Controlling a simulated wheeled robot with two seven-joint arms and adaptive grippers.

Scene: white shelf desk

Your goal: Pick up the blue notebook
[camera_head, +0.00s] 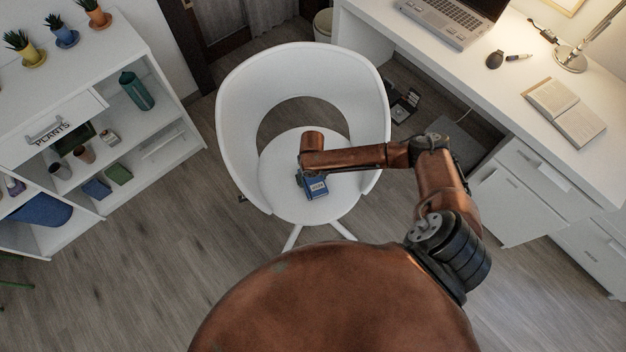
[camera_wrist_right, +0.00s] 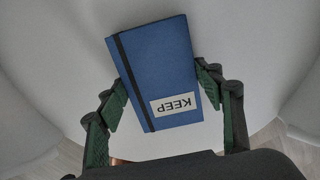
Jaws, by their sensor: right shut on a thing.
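The blue notebook (camera_head: 315,187) has a dark elastic band and a white label. It is over the seat of the white chair (camera_head: 352,75) in the head view. In the right wrist view the notebook (camera_wrist_right: 160,65) shows its label reading "KEEP" upside down. My right gripper (camera_wrist_right: 160,88) has a finger against each long side of the notebook and is shut on it. In the head view my right arm comes over the seat and hides most of the gripper. I cannot tell whether the notebook touches the seat. My left gripper is not in view.
A white shelf (camera_head: 180,143) with plants, cups and small books stands at the left. A white desk (camera_head: 480,75) with a laptop (camera_head: 447,20), an open book (camera_head: 565,112) and a lamp (camera_head: 570,58) is at the right. The chair's curved back surrounds the seat's far side.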

